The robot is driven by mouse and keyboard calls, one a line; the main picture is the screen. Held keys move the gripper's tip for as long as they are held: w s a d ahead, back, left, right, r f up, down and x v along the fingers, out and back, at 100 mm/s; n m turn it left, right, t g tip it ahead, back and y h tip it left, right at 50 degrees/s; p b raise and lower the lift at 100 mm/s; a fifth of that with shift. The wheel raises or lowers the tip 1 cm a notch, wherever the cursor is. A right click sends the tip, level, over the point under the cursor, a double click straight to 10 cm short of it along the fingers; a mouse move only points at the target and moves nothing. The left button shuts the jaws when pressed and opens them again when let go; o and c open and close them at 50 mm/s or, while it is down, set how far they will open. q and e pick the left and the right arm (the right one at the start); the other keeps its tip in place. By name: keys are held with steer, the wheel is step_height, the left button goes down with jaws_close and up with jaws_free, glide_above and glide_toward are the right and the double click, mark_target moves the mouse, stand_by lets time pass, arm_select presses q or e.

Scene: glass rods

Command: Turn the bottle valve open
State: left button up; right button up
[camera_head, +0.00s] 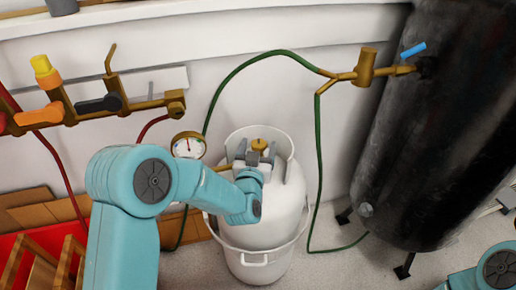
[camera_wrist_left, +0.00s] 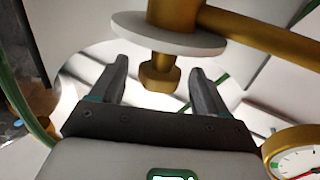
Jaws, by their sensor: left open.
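The white gas bottle (camera_head: 268,232) stands upright on the floor with a white collar around its top. Its brass valve (camera_head: 259,144) shows inside the collar, partly hidden by my left gripper (camera_head: 253,158). My left gripper is open and reaches over the bottle top, close to the valve. In the left wrist view, a brass fitting with a faceted end (camera_wrist_left: 158,74) and a pale disc (camera_wrist_left: 168,36) shows between and beyond the two open fingers (camera_wrist_left: 160,82). I cannot tell whether the fingers touch it. My right gripper is not in view.
A round gauge (camera_head: 188,145) stands left of the bottle top, and also shows in the left wrist view (camera_wrist_left: 294,155). A green hose (camera_head: 319,165) loops to a brass branch (camera_head: 365,68). A dark tank (camera_head: 430,140) stands right. A brass manifold (camera_head: 90,105) is on the left wall.

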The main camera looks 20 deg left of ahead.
arm_select(q)
steer(key=shift+c, duration=0.3)
steer(key=c, duration=1)
steer(key=shift+d+y, duration=0.15)
steer(key=shift+y, duration=0.15)
steer(key=n+y+b, duration=0.1)
steer(key=n+y, duration=0.1)
steer(key=shift+d+g+y, duration=0.15)
steer(key=shift+g+y, duration=0.15)
steer(key=shift+g, duration=0.1)
steer(key=shift+w+d+n+g+y, duration=0.1)
steer(key=shift+n+g+y, duration=0.4)
steer(key=shift+n+y, duration=0.55)
steer(key=shift+w+d+n+g+y+p, duration=0.1)
steer(key=shift+n+g+y+p, duration=0.3)
steer(key=shift+n+g+y, duration=1.05)
steer(key=shift+w+n+g+y+p, duration=0.1)
steer(key=shift+n+g+y+p, duration=0.25)
steer(key=shift+n+g+y, duration=1.05)
steer(key=shift+m+y, duration=0.3)
steer(key=shift+y, duration=0.2)
